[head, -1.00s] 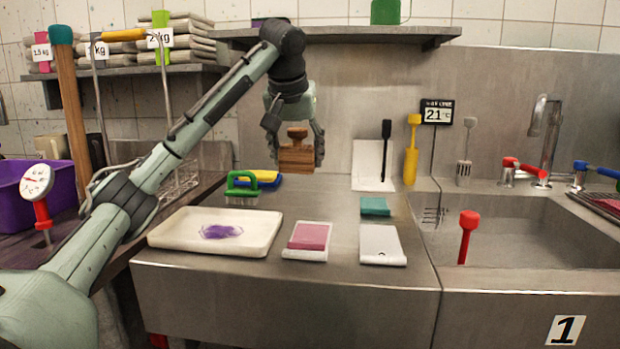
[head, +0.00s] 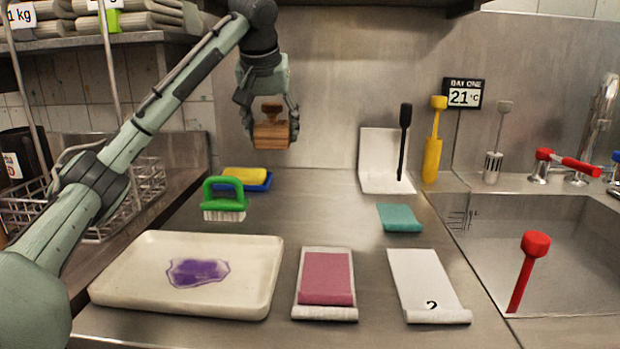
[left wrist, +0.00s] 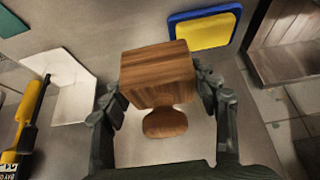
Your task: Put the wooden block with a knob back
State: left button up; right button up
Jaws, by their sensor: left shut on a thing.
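The wooden block with a knob (head: 272,134) is held in the air above the back of the steel counter, its darker knob on top. In the left wrist view the block (left wrist: 157,72) shows with its rounded knob (left wrist: 165,123) toward my palm. My left gripper (head: 268,125) is shut on it, with one finger on either side. On the counter below are a white tray (head: 110,292) with a purple stain, a pad with a pink top (head: 326,278), and a white board marked 2 (head: 420,278). My right gripper is not in view.
A green brush (head: 225,200) and a yellow sponge on a blue base (head: 244,175) stand behind the tray. A teal cloth (head: 400,217) lies right of centre. A white holder (head: 376,180) and yellow tool (head: 433,150) stand at the back. The sink (head: 560,240) is at right.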

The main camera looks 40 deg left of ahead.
pick_arm(q)
jog(key=shift+w+f, duration=0.1)
jog(key=shift+w, duration=0.2)
jog(key=w, duration=0.1)
jog(key=w+d+f, duration=0.1)
jog(key=shift+w+f, duration=0.3)
jog(key=shift+w, duration=0.05)
jog(key=w+f, duration=0.1)
jog(key=w, duration=0.1)
jog(key=w+d+f, duration=0.1)
jog(key=w+f, duration=0.1)
jog(key=w, duration=0.1)
jog(key=w+f+p, duration=0.1)
jog(key=w+f, duration=0.1)
jog(key=w, duration=0.1)
jog(key=shift+d, duration=0.4)
jog(key=shift+f, duration=2)
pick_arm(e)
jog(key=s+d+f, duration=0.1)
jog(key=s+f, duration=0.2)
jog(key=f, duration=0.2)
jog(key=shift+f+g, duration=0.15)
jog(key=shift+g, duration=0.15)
pick_arm(q)
jog(key=shift+f, duration=0.1)
jog(key=o, duration=1.3)
jog(key=shift+c, duration=0.2)
